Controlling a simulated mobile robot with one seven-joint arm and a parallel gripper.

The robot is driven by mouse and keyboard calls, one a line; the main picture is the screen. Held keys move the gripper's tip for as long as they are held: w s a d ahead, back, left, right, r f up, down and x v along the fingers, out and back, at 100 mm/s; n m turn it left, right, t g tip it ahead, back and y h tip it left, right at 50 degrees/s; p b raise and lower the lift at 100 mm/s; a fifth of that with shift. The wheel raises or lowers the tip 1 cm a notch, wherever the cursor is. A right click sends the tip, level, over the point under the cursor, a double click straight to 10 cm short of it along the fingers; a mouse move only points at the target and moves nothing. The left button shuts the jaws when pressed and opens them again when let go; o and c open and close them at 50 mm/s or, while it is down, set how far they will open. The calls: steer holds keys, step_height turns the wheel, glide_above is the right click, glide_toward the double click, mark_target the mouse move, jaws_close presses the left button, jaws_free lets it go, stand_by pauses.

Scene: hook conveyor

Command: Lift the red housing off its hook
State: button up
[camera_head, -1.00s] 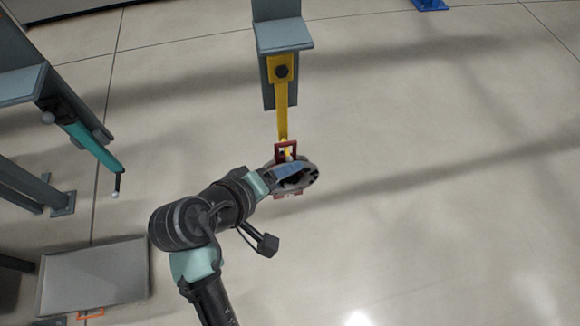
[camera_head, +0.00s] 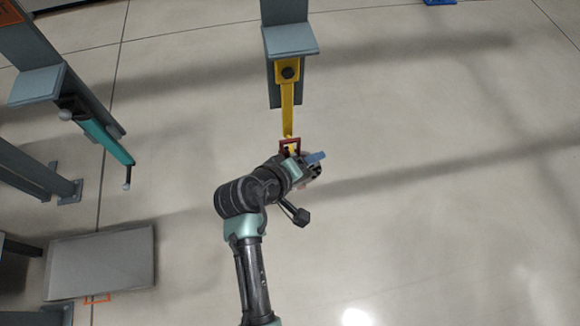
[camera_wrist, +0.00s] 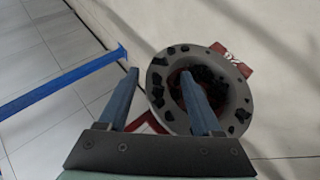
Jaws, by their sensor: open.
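The red housing (camera_head: 290,142) hangs at the lower end of a yellow hook (camera_head: 287,95) in the head view; my gripper hides its lower part. In the wrist view a grey, dark-flecked round flange (camera_wrist: 241,102) shows with red parts, including a red tab (camera_wrist: 232,60) with light markings. My gripper (camera_head: 316,157) is at the housing, at its lower right in the head view. In the wrist view its two blue fingers (camera_wrist: 160,72) are apart, the left one outside the flange's left rim and the right one across its opening. Contact cannot be told.
The grey post and bracket (camera_head: 290,40) carry the hook. A teal hook (camera_head: 106,142) hangs from another bracket at the left. A grey panel (camera_head: 100,265) stands low at the left. The floor to the right is clear.

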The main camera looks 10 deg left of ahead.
jaws_close()
steer(key=shift+w+r, duration=0.15)
steer(key=shift+r, duration=0.15)
steer(key=shift+r+b, duration=0.6)
steer(key=shift+r, duration=0.85)
steer(key=s+d+b, duration=0.1)
steer(key=s+d, duration=0.1)
steer(key=s, duration=0.6)
steer(key=s+d+r+b, duration=0.1)
steer(key=s+d+b, duration=0.1)
steer(key=s, duration=0.7)
steer(key=shift+s+d+r, duration=0.15)
steer(key=shift+d+r, duration=0.15)
steer(key=shift+d, duration=0.5)
steer(key=shift+r+p, duration=0.35)
